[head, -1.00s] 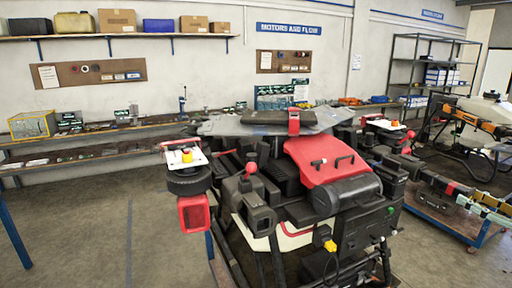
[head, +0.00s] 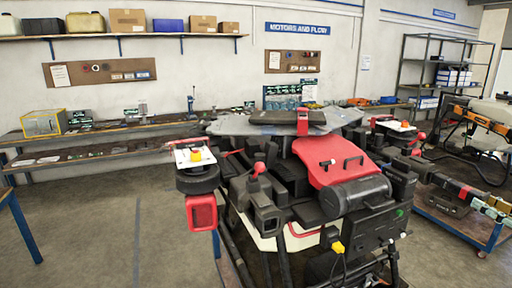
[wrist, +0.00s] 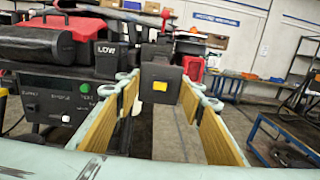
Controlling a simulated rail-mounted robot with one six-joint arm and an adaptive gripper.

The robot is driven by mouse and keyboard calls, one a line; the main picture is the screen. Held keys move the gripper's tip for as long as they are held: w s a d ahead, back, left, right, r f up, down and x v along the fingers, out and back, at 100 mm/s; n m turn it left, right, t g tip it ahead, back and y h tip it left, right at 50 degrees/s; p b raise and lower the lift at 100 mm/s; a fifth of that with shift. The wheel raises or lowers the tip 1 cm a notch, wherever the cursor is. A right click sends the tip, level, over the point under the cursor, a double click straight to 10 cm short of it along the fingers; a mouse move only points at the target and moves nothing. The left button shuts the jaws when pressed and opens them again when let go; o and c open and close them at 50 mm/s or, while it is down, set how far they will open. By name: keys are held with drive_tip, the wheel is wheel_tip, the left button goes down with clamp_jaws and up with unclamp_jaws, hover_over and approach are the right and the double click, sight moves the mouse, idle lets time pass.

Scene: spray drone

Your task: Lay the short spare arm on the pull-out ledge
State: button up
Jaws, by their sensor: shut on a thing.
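My gripper (head: 490,204) is at the right edge of the head view, its pale green fingers pointing left. In the wrist view its yellow pads (wrist: 165,105) stand either side of a dark block with a yellow square (wrist: 160,82). This looks like the near end of the short spare arm (head: 447,183), a dark piece with a red band in the head view. My gripper is shut on it, to the right of the drone. Its far end overlaps dark drone parts in the picture. I cannot pick out the pull-out ledge for certain.
The drone (head: 340,200), with its red cover, fills the middle. A blue-framed cart (head: 485,238) stands at the right below my gripper. A long wall bench (head: 100,130) with a lower shelf (head: 90,152) runs behind. The floor at left is open.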

drive_tip(key=v, duration=0.7)
idle(2.9)
